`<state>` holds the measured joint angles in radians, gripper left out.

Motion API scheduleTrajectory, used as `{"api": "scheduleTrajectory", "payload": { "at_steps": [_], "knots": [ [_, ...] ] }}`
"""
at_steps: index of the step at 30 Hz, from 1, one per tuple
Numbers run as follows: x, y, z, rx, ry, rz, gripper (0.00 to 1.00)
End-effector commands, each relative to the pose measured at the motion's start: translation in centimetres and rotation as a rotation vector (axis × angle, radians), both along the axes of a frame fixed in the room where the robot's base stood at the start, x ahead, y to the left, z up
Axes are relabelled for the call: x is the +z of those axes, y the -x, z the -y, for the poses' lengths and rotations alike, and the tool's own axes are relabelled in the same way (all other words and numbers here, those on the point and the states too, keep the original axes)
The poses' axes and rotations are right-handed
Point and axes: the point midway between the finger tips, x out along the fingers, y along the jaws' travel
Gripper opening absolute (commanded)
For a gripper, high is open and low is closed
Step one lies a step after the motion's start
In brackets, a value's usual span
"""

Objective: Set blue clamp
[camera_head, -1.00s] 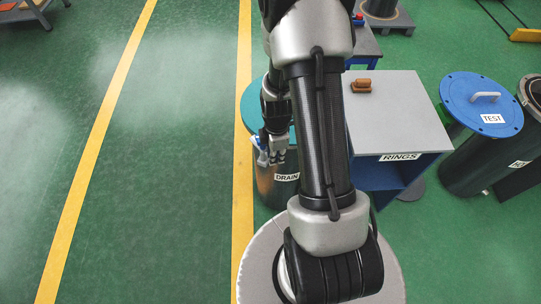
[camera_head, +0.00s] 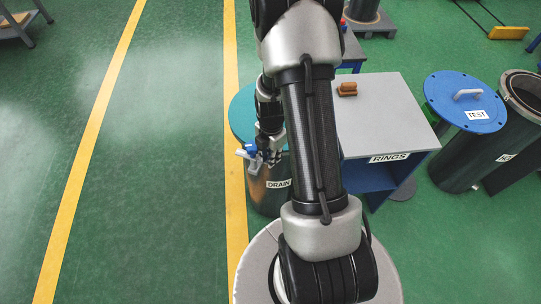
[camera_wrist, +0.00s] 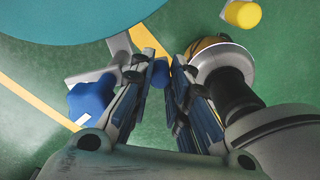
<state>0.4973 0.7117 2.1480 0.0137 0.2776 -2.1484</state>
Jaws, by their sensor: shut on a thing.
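The blue clamp (camera_head: 252,150) is at the left side of the DRAIN drum (camera_head: 278,196), just below the teal lid's (camera_head: 240,112) rim. My gripper (camera_head: 266,154) is at the clamp, partly hiding it. In the wrist view, the clamp shows a blue lobed knob (camera_wrist: 92,97) and a grey bracket (camera_wrist: 120,50) beside the teal lid (camera_wrist: 60,18). My gripper (camera_wrist: 160,76) is shut on the clamp, with a small blue part between its fingertips. Whether the clamp touches the rim is unclear.
The grey-topped RINGS cabinet (camera_head: 385,110) stands right of the drum, with a brown object (camera_head: 347,89) on top. A TEST cylinder with a blue lid (camera_head: 465,100) and an open cylinder (camera_head: 522,95) stand farther right.

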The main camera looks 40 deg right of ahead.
Motion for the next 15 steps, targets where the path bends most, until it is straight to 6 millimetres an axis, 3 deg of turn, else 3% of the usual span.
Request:
{"api": "scheduleTrajectory", "payload": {
  "at_steps": [8,9,15],
  "knots": [
    [0.05,-0.13,0.10,0.002,0.003,0.003,0.00],
    [0.05,-0.13,0.10,0.002,0.003,0.003,0.19],
    [0.04,-0.08,0.07,0.001,0.002,0.002,0.26]
  ]
}}
